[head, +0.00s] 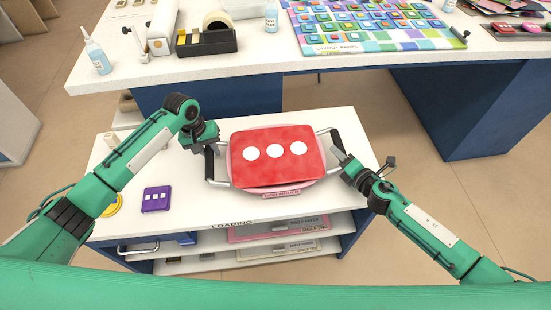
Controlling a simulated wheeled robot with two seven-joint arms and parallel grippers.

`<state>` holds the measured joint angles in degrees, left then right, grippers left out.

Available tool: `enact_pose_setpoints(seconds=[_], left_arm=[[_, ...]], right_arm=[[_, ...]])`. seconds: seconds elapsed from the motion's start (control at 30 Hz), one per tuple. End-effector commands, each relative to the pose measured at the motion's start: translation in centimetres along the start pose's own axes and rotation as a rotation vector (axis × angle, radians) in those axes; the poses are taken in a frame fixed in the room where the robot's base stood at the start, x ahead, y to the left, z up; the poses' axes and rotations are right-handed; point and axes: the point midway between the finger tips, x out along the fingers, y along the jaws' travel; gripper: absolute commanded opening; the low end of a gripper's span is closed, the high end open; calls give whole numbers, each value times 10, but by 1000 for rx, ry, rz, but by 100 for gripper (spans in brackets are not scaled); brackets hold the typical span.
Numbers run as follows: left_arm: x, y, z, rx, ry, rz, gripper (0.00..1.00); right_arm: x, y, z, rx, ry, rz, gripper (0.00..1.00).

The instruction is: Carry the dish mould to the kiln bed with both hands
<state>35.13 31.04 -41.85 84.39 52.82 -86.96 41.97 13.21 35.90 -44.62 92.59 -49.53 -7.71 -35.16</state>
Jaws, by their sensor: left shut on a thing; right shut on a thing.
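The dish mould (325,182) is a pink round dish with a grey handle on each side, seen in the head view over the white top of the loading table (365,135). A red square slab (277,170) with three white dots lies on it and hides most of the dish. My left gripper (211,147) is shut on the left handle. My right gripper (344,162) is shut on the right handle. I cannot tell whether the mould touches the table or hangs just above it. I see no kiln bed in this view.
Shelves below hold flat pink and pale boards (275,230). A long bench (330,62) behind carries a layout panel of coloured tiles (375,25), a tape dispenser (207,40) and a glue bottle (97,57).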

Motion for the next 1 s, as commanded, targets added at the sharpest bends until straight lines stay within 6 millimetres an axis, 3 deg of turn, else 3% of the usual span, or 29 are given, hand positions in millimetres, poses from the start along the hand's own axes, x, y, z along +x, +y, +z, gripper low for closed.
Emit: enact_pose_setpoints(seconds=[0.47, 1.0], left_arm=[[-7, 1, -2, -1, 4, 1, 0], [-43, 8, -2, -1, 5, 1, 0]], right_arm=[[-1, 5, 4, -1, -2, 1, 0], [-9, 35, 23, -2, -3, 1, 0]])
